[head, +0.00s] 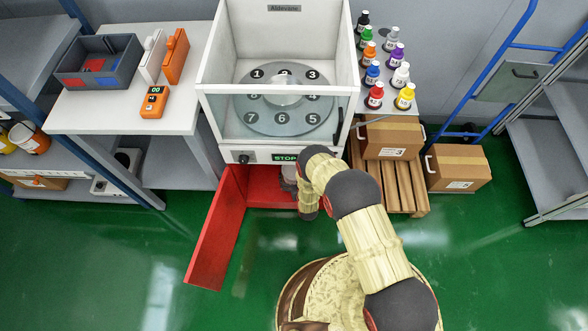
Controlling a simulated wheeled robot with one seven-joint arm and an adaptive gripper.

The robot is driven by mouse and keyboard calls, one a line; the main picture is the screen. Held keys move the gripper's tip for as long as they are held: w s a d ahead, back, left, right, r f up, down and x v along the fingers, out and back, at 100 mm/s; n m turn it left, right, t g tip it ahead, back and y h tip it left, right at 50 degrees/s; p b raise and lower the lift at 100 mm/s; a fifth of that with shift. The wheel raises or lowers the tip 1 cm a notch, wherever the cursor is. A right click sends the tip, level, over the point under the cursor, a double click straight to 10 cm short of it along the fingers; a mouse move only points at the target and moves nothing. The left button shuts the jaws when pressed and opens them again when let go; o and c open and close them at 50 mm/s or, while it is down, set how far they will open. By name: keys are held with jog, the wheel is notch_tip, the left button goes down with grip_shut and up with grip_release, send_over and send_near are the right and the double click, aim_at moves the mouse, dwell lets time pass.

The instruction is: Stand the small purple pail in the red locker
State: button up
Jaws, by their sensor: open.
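The red locker (262,187) is under the white glass-fronted cabinet, low at the floor. Its red door (216,228) stands wide open, swung out to the left. My arm bends down in front of the locker's right part. The grey end at my wrist, which looks like my gripper (289,174), is at the locker's opening, just under the cabinet's front. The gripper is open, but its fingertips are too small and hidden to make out. I see no small purple pail; the locker's inside is largely hidden by the cabinet and my arm.
The cabinet (232,128) holds a numbered round turntable (262,118). Coloured bottles (397,55) stand on a side table at right, above boxes (392,138) and a pallet (403,190). A white table (120,108) is at left. Green floor lies clear in front of the door.

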jog(key=p+v, duration=0.2)
jog(key=v, duration=0.5)
jog(key=shift+s, duration=0.2)
